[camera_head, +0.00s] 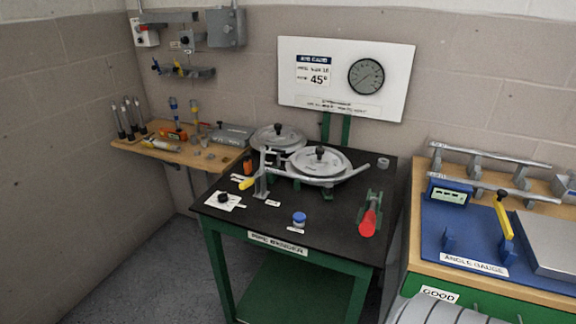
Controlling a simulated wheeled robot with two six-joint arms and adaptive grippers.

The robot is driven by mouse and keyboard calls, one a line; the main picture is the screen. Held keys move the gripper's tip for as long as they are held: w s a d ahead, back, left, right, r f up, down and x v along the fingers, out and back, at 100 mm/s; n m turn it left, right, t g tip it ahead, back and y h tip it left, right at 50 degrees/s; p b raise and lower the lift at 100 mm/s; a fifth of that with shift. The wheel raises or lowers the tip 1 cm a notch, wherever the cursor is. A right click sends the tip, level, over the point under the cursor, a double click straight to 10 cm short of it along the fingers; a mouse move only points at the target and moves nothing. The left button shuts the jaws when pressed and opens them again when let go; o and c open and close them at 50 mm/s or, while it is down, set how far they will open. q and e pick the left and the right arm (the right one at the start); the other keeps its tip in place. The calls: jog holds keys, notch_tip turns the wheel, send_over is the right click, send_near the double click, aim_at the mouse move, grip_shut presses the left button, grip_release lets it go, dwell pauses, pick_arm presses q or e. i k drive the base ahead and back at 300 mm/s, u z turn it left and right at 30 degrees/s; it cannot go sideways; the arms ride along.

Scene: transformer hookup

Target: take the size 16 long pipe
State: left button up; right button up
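I cannot single out a pipe marked size 16. Two long grey pipe-like bars lie on the right bench: an upper bar (490,156) along the back and a lower bar (480,186) in front of it. I cannot tell whether either is the long pipe, and I see no size marking on them. Several dark upright rods with light tops (128,118) stand on the left wooden shelf.
A pipe bender (318,163) stands on the black-topped table (255,225), with a red-handled tool (368,220) at its right. A board (345,80) on the wall reads 45°. The right bench holds a blue angle gauge plate (470,240). Floor (130,275) shows clear at lower left.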

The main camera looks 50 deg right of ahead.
aim_at(281, 173)
jog(key=z, duration=0.5)
jog(key=i, duration=0.85)
jog(key=z, duration=0.75)
